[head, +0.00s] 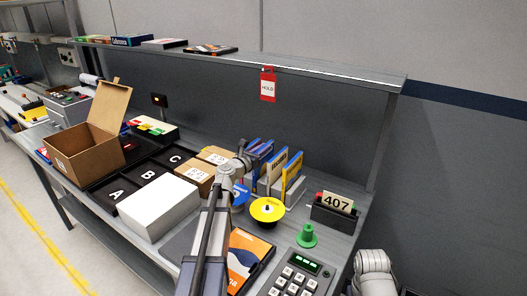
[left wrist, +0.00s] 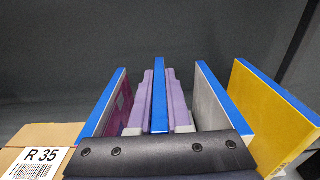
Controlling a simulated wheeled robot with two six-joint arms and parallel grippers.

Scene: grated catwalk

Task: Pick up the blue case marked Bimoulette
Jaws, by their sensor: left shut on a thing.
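My left gripper (head: 250,157) reaches in among thin upright cases standing in a row on the bench. In the left wrist view its two lavender fingers (left wrist: 160,84) are shut on a thin case with a blue edge (left wrist: 159,112), one finger on each side. No name can be read on this case, so I cannot tell whether it is the one marked Bimoulette. A case with a blue edge and purple face (left wrist: 112,104) stands to its left. A grey-faced case (left wrist: 210,98) and a yellow-faced case (left wrist: 262,112) stand to its right. My right gripper is out of view.
A cardboard box marked R 35 (left wrist: 45,140) is close on the left. A yellow disc (head: 267,210), a green knob-like piece (head: 307,236), a keypad (head: 292,283) and a 407 sign (head: 337,202) are nearby. A white box (head: 158,207) and an open carton (head: 88,157) stand left.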

